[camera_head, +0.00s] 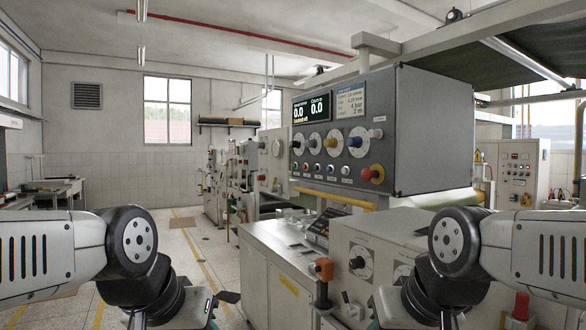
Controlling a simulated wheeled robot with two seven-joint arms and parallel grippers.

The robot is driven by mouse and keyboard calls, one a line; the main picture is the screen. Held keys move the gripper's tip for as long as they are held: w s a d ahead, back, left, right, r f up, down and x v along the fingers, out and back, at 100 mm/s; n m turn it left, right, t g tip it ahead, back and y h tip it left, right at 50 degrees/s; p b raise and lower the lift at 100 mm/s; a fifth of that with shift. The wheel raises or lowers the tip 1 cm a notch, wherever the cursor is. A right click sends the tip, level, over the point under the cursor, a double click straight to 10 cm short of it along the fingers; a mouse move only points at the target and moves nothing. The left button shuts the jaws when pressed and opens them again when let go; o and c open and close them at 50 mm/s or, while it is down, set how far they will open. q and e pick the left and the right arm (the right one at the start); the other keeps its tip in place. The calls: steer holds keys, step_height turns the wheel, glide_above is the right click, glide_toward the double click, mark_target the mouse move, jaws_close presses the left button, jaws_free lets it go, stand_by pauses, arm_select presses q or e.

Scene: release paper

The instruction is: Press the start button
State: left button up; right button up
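A grey control panel (425,130) hangs at the centre right. Below its two screens and a row of round dials is a row of small round buttons (318,168). Their labels are too small to read, so I cannot tell which one is start. My left and right arms come in from the lower corners, well short of the panel. Their wrists bend down at the bottom edge, and I cannot see either gripper's fingertips. Nothing touches the panel.
A pale machine cabinet (268,262) with an orange-topped post (323,270) stands below the panel. A dial plate (362,263) is on its front. Open floor (195,265) lies to the left. A second panel box (520,170) stands at the far right.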

jaws_close()
stand_by(1.6)
